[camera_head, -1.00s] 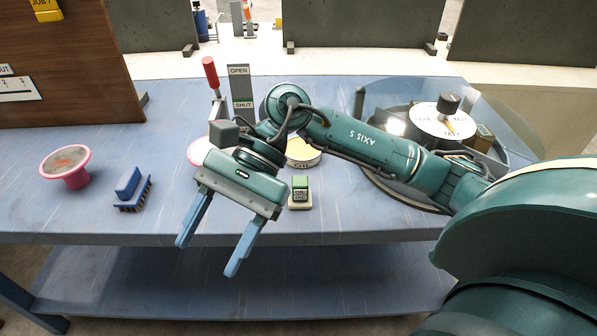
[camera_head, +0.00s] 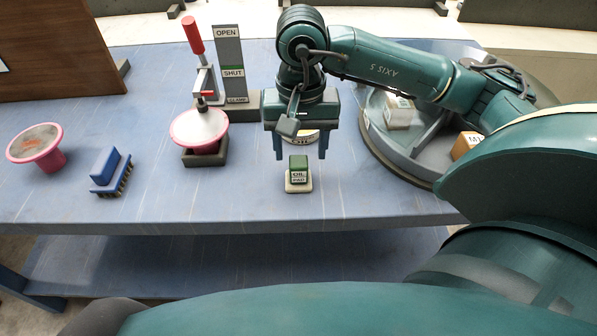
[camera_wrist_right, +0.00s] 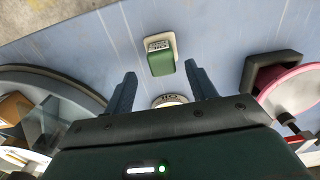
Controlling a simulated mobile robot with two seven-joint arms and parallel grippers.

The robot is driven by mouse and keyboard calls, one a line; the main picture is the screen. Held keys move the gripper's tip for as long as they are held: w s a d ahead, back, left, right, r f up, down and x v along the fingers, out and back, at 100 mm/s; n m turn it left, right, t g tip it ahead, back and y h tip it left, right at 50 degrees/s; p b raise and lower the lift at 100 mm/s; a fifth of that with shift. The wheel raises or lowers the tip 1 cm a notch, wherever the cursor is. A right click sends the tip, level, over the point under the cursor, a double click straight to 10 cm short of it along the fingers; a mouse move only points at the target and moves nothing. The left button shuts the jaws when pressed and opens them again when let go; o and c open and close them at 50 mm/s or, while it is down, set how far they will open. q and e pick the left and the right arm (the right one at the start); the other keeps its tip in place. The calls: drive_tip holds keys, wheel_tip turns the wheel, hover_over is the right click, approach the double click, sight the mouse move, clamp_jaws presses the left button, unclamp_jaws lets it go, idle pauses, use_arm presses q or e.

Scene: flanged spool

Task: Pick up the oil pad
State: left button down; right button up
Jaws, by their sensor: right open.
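The oil pad (camera_head: 298,175) is a small green block with a white label on a pale base. It stands on the blue table near the front edge. My right gripper (camera_head: 300,156) is open and empty, fingers pointing down, just behind and above the pad. In the right wrist view the oil pad (camera_wrist_right: 160,55) lies beyond and between the two open fingertips (camera_wrist_right: 160,80), apart from them. My left gripper is not in view.
A round oil tin (camera_head: 302,136) is partly hidden behind my right gripper. A clamp stand (camera_head: 232,75) holds a pink-rimmed spool (camera_head: 199,128) to the left. A blue brush (camera_head: 108,172) and another pink spool (camera_head: 36,148) lie further left. A round divided tray (camera_head: 372,135) is at right.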

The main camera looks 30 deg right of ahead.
sight(299, 160)
drive_tip(key=f, duration=0.5)
drive_tip(key=shift+s+a+p, duration=0.1)
drive_tip(key=shift+a+p, duration=0.15)
drive_tip(key=shift+p, duration=0.05)
drive_tip(key=c, duration=1.1)
